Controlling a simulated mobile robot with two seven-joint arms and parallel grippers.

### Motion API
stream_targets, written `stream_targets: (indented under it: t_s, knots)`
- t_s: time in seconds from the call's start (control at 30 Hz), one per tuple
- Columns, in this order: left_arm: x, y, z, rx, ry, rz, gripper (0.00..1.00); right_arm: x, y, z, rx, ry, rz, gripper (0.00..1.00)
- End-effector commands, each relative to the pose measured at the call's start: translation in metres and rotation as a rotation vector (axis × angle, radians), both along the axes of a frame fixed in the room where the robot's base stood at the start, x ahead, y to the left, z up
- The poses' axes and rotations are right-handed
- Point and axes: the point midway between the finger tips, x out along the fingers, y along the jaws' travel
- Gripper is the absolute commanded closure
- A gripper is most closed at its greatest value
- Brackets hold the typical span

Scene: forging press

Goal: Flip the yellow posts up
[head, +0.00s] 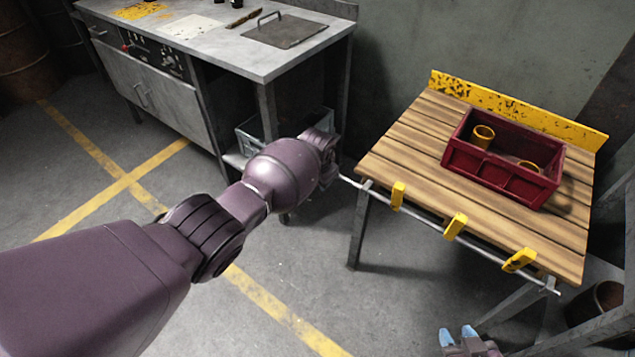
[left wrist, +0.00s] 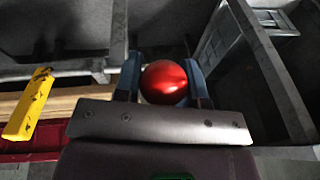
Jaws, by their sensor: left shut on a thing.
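Three yellow posts, a left one (head: 398,195), a middle one (head: 455,226) and a right one (head: 519,261), sit along a thin metal rod (head: 425,220) at the table's front edge. They project from the rod; I cannot tell if they are fully upright. In the left wrist view, one yellow post (left wrist: 28,104) shows at the left. My left gripper (left wrist: 165,80) is shut on a red ball-shaped knob (left wrist: 164,82). In the head view my own wrist hides these jaws near the rod's left end. My right gripper (head: 457,335) is open and empty below the table.
The slatted wooden table (head: 405,150) carries a dark red crate (head: 500,178) with yellow ring-like parts in it. A yellow spattered board (head: 520,112) lines its back edge. A grey workbench (head: 215,45) stands at upper left. A bucket (head: 605,300) is at lower right.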

Motion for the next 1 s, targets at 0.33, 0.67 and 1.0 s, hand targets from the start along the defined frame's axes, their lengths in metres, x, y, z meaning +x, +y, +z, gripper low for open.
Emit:
stream_targets:
  t_s: [0.33,0.67,1.0]
  knots:
    - [0.013,-0.009,0.021,-0.007,-0.017,-0.003,1.00,0.002,0.000,0.001,0.000,-0.004,0.002,0.62]
    - [0.015,-0.010,0.024,-0.007,-0.019,-0.003,1.00,0.004,0.000,0.002,-0.003,-0.007,0.006,0.62]
    - [0.015,-0.010,0.024,-0.007,-0.019,-0.003,0.52,0.003,-0.001,0.002,-0.006,-0.007,0.007,0.62]
